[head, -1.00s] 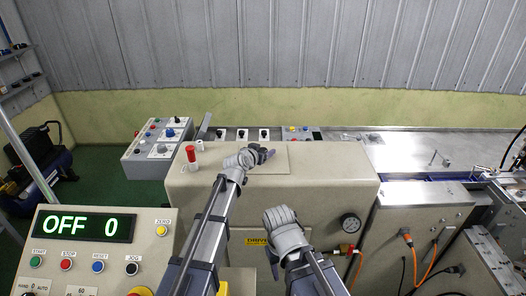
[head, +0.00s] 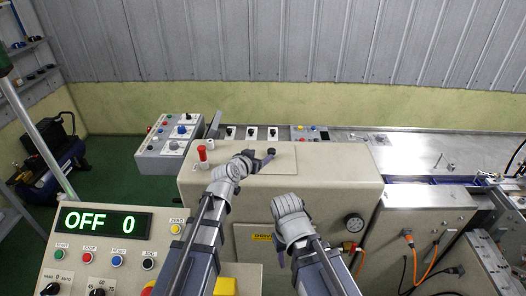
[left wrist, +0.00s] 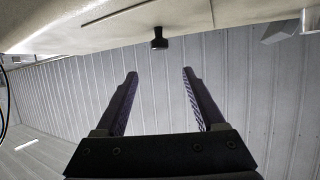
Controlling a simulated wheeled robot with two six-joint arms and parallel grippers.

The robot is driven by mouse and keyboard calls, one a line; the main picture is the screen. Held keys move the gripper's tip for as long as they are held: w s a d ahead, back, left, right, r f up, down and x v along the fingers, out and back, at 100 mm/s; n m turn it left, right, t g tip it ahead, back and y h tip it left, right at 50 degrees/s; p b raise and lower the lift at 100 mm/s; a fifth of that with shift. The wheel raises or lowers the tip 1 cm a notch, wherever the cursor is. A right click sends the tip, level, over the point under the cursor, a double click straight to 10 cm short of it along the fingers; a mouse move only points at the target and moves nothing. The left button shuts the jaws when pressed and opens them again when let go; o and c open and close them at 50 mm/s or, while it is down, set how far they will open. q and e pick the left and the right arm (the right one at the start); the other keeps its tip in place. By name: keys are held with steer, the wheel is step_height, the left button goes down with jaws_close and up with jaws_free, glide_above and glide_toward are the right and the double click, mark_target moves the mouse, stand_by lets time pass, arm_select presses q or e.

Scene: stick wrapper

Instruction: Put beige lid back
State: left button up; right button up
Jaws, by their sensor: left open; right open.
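The beige lid (head: 287,160) is a flat panel on top of the beige machine housing. Its dark knob (head: 271,151) stands upright and also shows in the left wrist view (left wrist: 159,40), where the picture is upside down. My left gripper (head: 262,160) is over the housing top, close to the knob. In the left wrist view its two fingers (left wrist: 158,72) are apart with nothing between them, and the knob lies beyond their tips, roughly centred. The arm hides part of the lid. My right gripper (head: 281,250) is in front of the housing, empty, its fingers poorly visible.
A red-topped lamp (head: 203,155) stands on the housing's left end. A control panel reading OFF 0 (head: 102,224) is at lower left. Grey switch boxes (head: 175,143) are behind, and a metal table (head: 420,155) extends right.

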arm_select(q)
steer(key=shift+s, duration=0.1)
steer(key=s+d+f+m+g+y, duration=0.1)
steer(key=s+d+f+g, duration=0.3)
steer(key=s+f+g, duration=0.55)
steer(key=s+a+f+g+y, duration=0.1)
steer(key=s+a+y, duration=0.1)
steer(key=s, duration=0.4)
steer(key=s+a+f+n+g+y, duration=0.1)
steer(key=s+a+y, duration=0.1)
steer(key=s, duration=0.5)
steer(key=s+a+f+g+y, duration=0.1)
steer(key=s+a+f, duration=0.1)
steer(key=s, duration=0.5)
steer(key=shift+n+y, duration=0.4)
steer(key=shift+w+g, duration=0.1)
steer(key=shift+g, duration=0.15)
steer(key=shift+d+f+b, duration=0.1)
steer(key=shift+f+b, duration=0.6)
steer(key=shift+b, duration=0.05)
